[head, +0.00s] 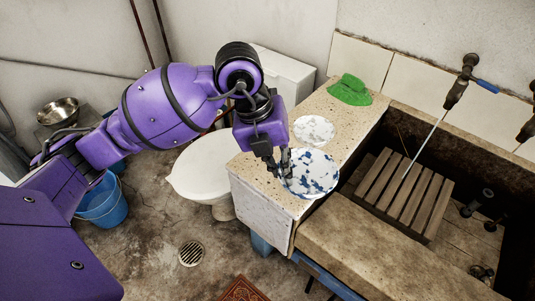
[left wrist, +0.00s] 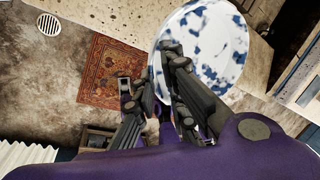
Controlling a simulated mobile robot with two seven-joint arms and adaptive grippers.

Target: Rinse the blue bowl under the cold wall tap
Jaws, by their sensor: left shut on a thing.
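The blue-and-white mottled bowl (head: 316,174) is at the trough end of the speckled stone ledge. My left gripper (head: 284,164) is shut on its left rim; whether the bowl touches the ledge is unclear. In the left wrist view the bowl (left wrist: 212,48) fills the upper middle, beside the gripper fingers (left wrist: 150,85). The wall tap with the blue lever (head: 457,90) is up on the right wall. A thin pale stream of water (head: 427,140) runs from it down to the wooden slatted rack (head: 404,193) in the trough. My right gripper is not in view.
A pale speckled round dish (head: 314,129) and a green cloth (head: 350,90) lie on the ledge (head: 345,137). The trough's thick front rim (head: 375,250) is bare. A second tap (head: 527,128) is at the right edge. A toilet (head: 205,165) and blue bucket (head: 103,205) stand left.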

